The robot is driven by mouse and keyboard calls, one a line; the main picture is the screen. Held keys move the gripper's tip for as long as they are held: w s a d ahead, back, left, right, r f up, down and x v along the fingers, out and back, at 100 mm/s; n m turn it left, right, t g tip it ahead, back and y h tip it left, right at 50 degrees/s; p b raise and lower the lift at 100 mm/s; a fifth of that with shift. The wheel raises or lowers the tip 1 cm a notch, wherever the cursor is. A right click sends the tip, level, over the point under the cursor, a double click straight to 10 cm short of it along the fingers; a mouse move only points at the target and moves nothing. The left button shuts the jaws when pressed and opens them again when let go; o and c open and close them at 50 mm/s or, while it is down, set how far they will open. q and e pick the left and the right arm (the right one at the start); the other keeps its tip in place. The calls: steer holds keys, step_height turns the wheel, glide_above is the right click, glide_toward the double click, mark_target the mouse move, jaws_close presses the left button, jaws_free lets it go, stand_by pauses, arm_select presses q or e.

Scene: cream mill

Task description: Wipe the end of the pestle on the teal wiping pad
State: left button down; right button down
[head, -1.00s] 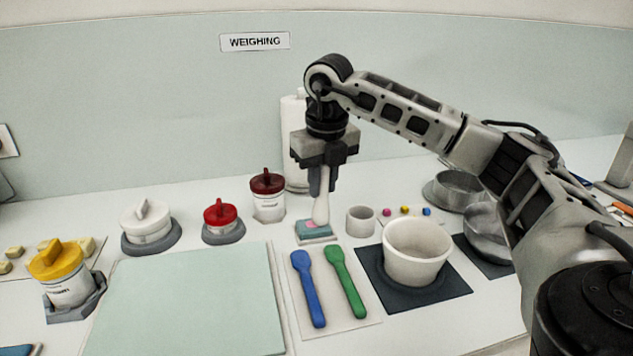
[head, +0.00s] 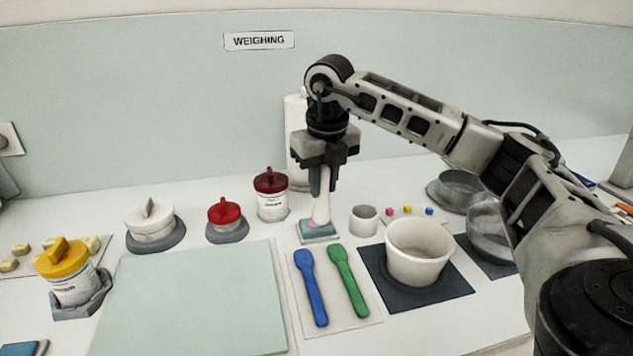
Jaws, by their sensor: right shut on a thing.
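The pestle (head: 322,208) is white and hangs nearly upright from my right gripper (head: 322,188), which is shut on its upper part. Its lower end is at the teal wiping pad (head: 318,238), a small block on the counter. A pink patch shows on the pad beside the pestle's end. The end appears to touch the pad, but exact contact is hard to tell. The white mortar (head: 418,252) stands on a dark mat to the right of the pad. My left gripper is not in view.
Red-lidded (head: 224,218) and dark-red-lidded (head: 271,196) jars stand to the left. A pale green mat (head: 200,300) is bare at front left.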

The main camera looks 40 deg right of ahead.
steer(key=shift+s+d, duration=0.15)
steer(key=shift+d, duration=0.1)
steer(key=shift+r+p, duration=2.8)
steer(key=shift+r, duration=0.25)
steer(key=shift+f, duration=0.1)
